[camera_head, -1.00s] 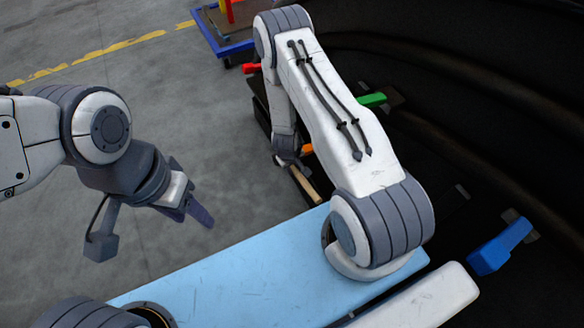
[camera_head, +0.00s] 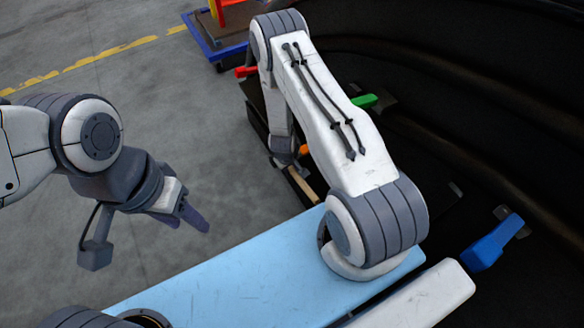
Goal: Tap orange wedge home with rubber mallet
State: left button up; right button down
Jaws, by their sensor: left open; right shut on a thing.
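The orange wedge (camera_head: 304,150) shows only as a small patch beside my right forearm, mostly hidden behind it. My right gripper (camera_head: 284,162) is low at the far end of my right arm, just left of and below the wedge. It is shut on the rubber mallet, whose pale wooden handle (camera_head: 302,186) slants down to the right. The mallet's head cannot be made out. Whether it touches the wedge is hidden. My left gripper (camera_head: 190,217) is open and empty over the grey floor, well left of the wedge.
A green wedge (camera_head: 364,101), a red wedge (camera_head: 245,71) and a blue wedge (camera_head: 484,252) sit along the dark curved shell (camera_head: 480,110). A blue-framed cart (camera_head: 214,50) stands at the top. The floor at left is clear.

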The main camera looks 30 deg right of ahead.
jog(key=shift+r, duration=0.1)
jog(key=shift+d, duration=0.1)
jog(key=shift+d, duration=0.65)
dwell(0.3)
jog(key=p+v, duration=0.4)
jog(key=w+p+v, duration=0.1)
jog(key=p+v, duration=0.1)
jog(key=v, duration=0.1)
jog(key=shift+s+a+r+p, duration=0.1)
jog(key=shift+a+p, duration=0.3)
